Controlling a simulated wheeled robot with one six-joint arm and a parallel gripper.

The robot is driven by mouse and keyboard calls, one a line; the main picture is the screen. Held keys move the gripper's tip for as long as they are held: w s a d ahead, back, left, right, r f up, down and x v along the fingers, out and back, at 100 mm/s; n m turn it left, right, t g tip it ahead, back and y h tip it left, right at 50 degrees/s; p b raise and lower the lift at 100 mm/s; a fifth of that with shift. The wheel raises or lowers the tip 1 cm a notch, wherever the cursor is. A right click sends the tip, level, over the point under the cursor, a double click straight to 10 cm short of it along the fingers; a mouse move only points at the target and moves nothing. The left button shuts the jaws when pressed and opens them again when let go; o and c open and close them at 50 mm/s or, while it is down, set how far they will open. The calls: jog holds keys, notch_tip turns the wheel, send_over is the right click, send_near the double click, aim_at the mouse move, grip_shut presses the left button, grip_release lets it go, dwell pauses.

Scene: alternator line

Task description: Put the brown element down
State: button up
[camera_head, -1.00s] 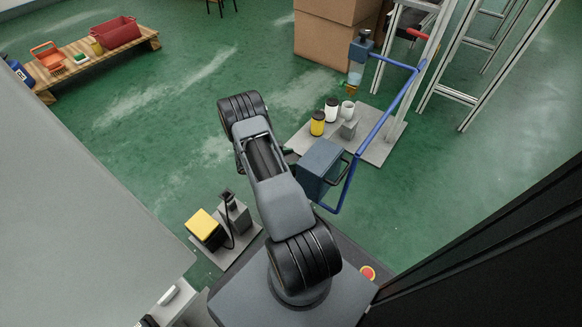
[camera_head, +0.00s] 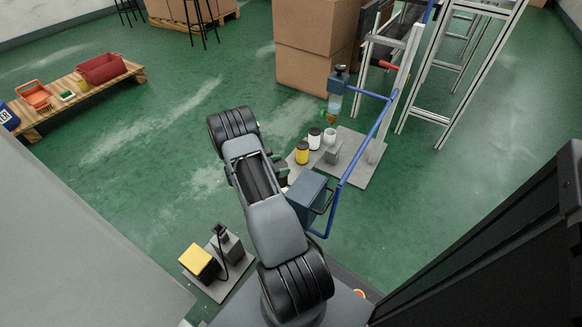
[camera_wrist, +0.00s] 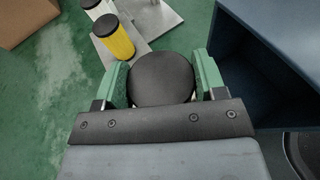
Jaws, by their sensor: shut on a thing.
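My gripper (camera_wrist: 160,82) has green fingers and is shut on an element whose round, dark, nearly black top (camera_wrist: 162,78) shows between them in the wrist view. The element's side is hidden below this top, so I cannot see a brown colour. In the head view my gripper (camera_head: 282,174) is mostly hidden behind my arm, just left of a blue-grey box, and the held element cannot be made out. What lies directly beneath the element is hidden.
The blue-grey box (camera_head: 306,190) is close on the right; its open dark inside shows in the wrist view (camera_wrist: 222,66). Green floor is clear leftward.

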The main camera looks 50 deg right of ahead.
jog(key=w+d+r+n+t+h+p, duration=0.1)
jog(key=w+d+r+n+t+p, duration=0.15)
jog(key=d, duration=0.65)
notch_tip(320, 180, down, 10)
jog(key=w+d+n+t+b, duration=0.1)
jog(key=b, duration=0.2)
jog(key=shift+w+d, duration=0.2)
jog(key=shift+d, duration=0.1)
jog(key=shift+f+t, duration=0.2)
jog(key=shift+t, duration=0.05)
jog(key=o, duration=1.2)
jog(key=shift+o, duration=0.2)
